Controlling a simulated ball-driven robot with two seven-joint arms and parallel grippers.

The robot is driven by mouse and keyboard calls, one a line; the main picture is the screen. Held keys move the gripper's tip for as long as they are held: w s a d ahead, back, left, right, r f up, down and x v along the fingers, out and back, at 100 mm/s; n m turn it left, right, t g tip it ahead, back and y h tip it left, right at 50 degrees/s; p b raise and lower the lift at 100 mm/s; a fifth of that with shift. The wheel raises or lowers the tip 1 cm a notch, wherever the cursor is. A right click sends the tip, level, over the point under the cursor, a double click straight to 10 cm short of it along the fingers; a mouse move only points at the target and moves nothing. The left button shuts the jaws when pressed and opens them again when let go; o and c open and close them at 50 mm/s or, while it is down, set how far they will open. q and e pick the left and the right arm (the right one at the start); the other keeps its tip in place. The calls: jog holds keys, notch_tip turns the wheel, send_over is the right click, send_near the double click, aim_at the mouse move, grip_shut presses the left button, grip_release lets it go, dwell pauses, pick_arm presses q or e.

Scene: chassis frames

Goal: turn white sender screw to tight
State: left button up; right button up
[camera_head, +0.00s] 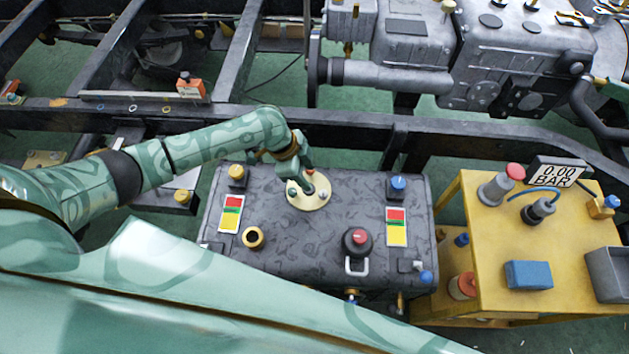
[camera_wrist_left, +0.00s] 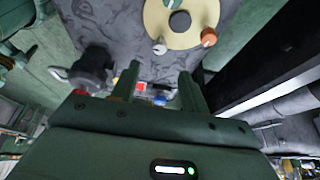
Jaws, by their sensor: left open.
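A cream sender disc (camera_head: 305,201) lies on top of the dark grey tank (camera_head: 290,240) in the head view. It also shows at the top of the left wrist view (camera_wrist_left: 192,42), with a dark hub. The white screw (camera_wrist_left: 158,46) stands near the disc's edge, beside an orange screw (camera_wrist_left: 208,37). A green screw is partly cut off by the top edge there. My left gripper (camera_wrist_left: 158,70) is open and empty. Its fingertips are spread to either side of the white screw's line in the picture, seemingly apart from it. In the head view my left gripper (camera_head: 300,172) is over the disc's far side and partly hides it.
On the tank stand a black knob with a red top (camera_head: 357,242), a brass ring (camera_head: 253,238), a yellow cap (camera_head: 237,175) and a blue cap (camera_head: 398,186). A yellow cart (camera_head: 480,240) with a gauge is at right. A dark chassis rail (camera_head: 350,135) runs behind.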

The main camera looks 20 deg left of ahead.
pick_arm(q)
jog(key=p+v, duration=0.1)
jog(key=v, duration=0.5)
jog(key=shift+a+r+p, duration=0.2)
jog(key=shift+r+p, duration=0.1)
jog(key=shift+p, duration=0.1)
